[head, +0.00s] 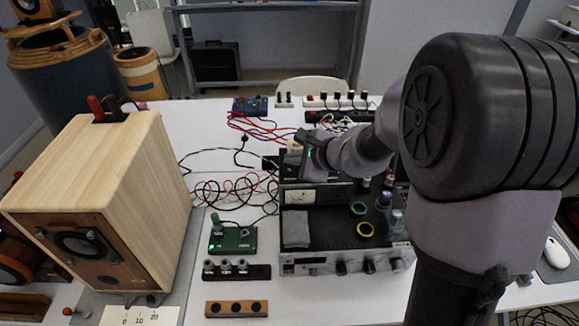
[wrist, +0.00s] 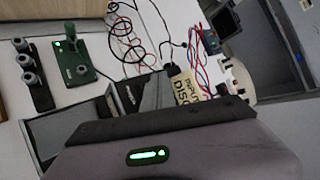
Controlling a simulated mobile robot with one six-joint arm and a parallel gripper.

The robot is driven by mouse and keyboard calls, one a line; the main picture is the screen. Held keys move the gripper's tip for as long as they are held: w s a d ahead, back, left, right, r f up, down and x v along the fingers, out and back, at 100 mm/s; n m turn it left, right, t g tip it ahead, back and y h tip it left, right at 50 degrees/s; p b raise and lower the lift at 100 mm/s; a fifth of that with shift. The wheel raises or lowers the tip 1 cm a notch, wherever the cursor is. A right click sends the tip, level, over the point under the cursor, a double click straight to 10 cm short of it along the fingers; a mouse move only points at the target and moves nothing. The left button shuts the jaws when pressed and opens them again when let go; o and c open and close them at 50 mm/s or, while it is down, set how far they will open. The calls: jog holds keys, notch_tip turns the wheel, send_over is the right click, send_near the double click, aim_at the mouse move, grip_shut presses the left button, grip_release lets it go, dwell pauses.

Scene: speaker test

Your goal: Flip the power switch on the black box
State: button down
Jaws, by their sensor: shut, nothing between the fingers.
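A black box (wrist: 134,96) with small white lettering shows in the wrist view, partly hidden by my gripper (wrist: 150,122). A cream tag with black capitals (wrist: 190,98) is beside it. I cannot make out a power switch on this box. In the head view my gripper (head: 312,150) is over the rear of the bench equipment, close to the dark box's top, and covers part of it. It is shut and holds nothing. I cannot tell whether it touches the box.
A wide instrument with front knobs (head: 345,264) carries a green ring, a yellow ring and small bottles. A green board (head: 233,240) and a wooden speaker (head: 110,200) stand to the left. Loose red and black cables (head: 235,190) lie behind. White table shows at the front.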

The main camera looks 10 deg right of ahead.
aim_at(293, 172)
jog(key=shift+f, duration=0.1)
jog(key=shift+f+b, duration=0.35)
jog(key=shift+b, duration=0.25)
jog(key=shift+f, duration=0.15)
dwell(0.4)
dwell(0.3)
jog(key=shift+r, duration=0.55)
jog(key=r+p, duration=0.2)
jog(key=r, duration=0.1)
jog(key=r+p, duration=0.2)
jog(key=shift+s+r, duration=0.1)
jog(key=shift+s, duration=0.25)
